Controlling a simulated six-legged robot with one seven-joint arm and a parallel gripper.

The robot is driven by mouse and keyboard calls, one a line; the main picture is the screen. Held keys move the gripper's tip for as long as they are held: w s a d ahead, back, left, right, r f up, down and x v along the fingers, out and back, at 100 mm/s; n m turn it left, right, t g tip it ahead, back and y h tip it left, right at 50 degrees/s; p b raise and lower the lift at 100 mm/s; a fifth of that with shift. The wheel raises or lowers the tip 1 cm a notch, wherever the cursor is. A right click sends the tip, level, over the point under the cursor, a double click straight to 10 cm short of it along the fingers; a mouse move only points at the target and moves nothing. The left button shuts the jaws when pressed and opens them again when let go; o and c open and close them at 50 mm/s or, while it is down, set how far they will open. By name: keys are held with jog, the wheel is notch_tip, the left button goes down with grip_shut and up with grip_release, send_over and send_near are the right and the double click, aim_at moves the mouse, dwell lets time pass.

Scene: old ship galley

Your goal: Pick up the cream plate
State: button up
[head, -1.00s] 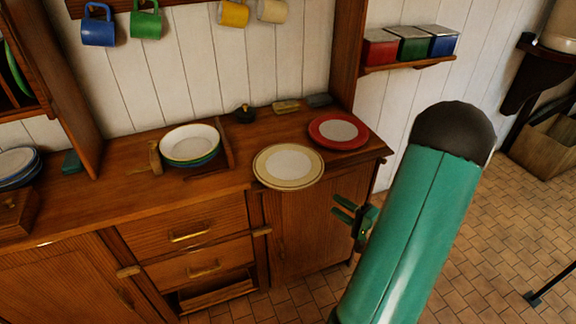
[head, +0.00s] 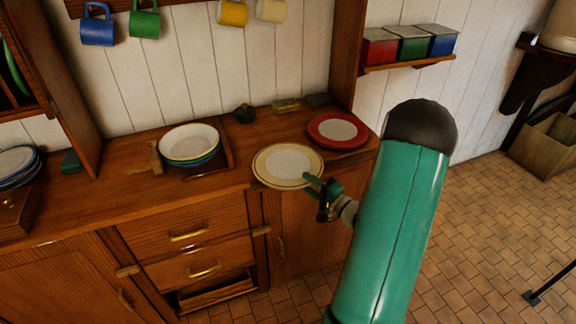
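The cream plate (head: 287,161) lies flat on the wooden counter, its front edge at the counter's front edge. It has a pale centre and a yellowish rim. My gripper (head: 321,181) is at the plate's right front rim, with its green fingers apart. One finger overlaps the rim in the picture; I cannot tell whether it touches the plate or is only in front of it.
A red-rimmed plate (head: 338,131) lies just right and behind. Stacked bowls (head: 190,144) stand to the left. Small dark items (head: 244,113) sit at the back by the wall. Drawers (head: 187,228) are below the counter (head: 110,190).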

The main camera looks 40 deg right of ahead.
jog(key=shift+w+a, duration=0.1)
jog(key=shift+w, duration=0.4)
grip_shut()
jog(key=shift+r, duration=0.1)
jog(key=shift+r, duration=0.55)
notch_tip(320, 180, up, 2)
jog(key=shift+r, duration=0.15)
jog(key=s+a+r, duration=0.5)
jog(key=s+r, duration=0.4)
jog(key=s, duration=0.4)
jog(key=shift+r, duration=0.3)
